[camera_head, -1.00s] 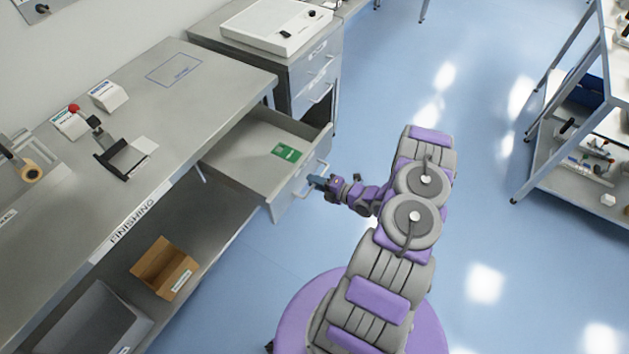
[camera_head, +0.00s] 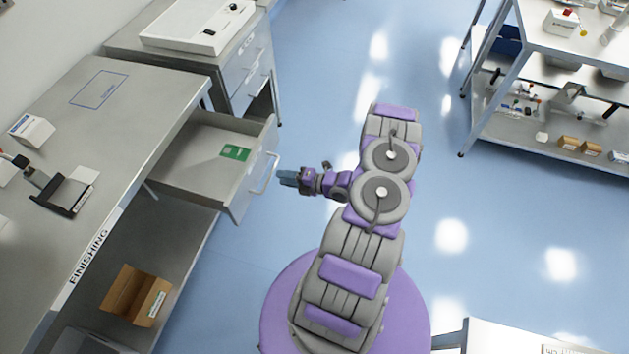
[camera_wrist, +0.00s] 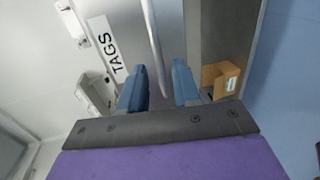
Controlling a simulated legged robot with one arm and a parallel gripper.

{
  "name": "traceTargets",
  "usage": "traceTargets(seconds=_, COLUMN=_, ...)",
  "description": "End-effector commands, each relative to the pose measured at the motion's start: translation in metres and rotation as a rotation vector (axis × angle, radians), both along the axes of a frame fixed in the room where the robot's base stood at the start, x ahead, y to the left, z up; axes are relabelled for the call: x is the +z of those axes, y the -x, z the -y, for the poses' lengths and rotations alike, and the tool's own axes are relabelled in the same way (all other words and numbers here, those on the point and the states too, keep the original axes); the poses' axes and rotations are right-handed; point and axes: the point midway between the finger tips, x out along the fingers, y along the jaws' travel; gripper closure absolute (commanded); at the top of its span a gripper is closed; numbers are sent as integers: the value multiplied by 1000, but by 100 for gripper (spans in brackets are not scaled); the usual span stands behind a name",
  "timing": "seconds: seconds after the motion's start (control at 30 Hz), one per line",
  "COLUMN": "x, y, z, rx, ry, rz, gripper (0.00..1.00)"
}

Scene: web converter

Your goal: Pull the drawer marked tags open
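The drawer marked TAGS (camera_head: 185,178) stands pulled out from under the finishing bench, with its inside showing in the head view. A green card (camera_head: 235,152) lies on its floor. Its bar handle (camera_head: 266,172) is on the front, and it also shows in the wrist view (camera_wrist: 157,45) beside the TAGS label (camera_wrist: 113,50). My gripper (camera_head: 281,178) is just to the right of the handle, apart from it. In the wrist view its two blue fingers (camera_wrist: 160,88) are spread with nothing held between them, and the handle bar lies ahead of the gap.
The finishing bench (camera_head: 120,150) is at left, with a cardboard box (camera_head: 137,296) on its lower shelf. A grey drawer cabinet (camera_head: 240,75) stands behind the open drawer. A shelf rack (camera_head: 530,60) is at upper right. Blue floor (camera_head: 480,210) to my right is clear.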

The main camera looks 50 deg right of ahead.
Motion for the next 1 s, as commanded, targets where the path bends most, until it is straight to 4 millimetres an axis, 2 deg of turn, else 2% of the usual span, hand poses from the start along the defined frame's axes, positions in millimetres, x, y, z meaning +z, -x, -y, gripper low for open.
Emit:
traceTargets(seconds=0.3, x=12, y=54, z=21, rx=-4, ry=1, rz=-2, gripper=68)
traceTargets(seconds=0.5, x=18, y=83, z=31, rx=-3, ry=2, rz=-1, gripper=68)
traceTargets(seconds=0.7, x=21, y=98, z=36, rx=0, ry=0, rz=-2, gripper=68)
traceTargets(seconds=1.0, x=21, y=102, z=36, rx=1, ry=0, rz=-2, gripper=68)
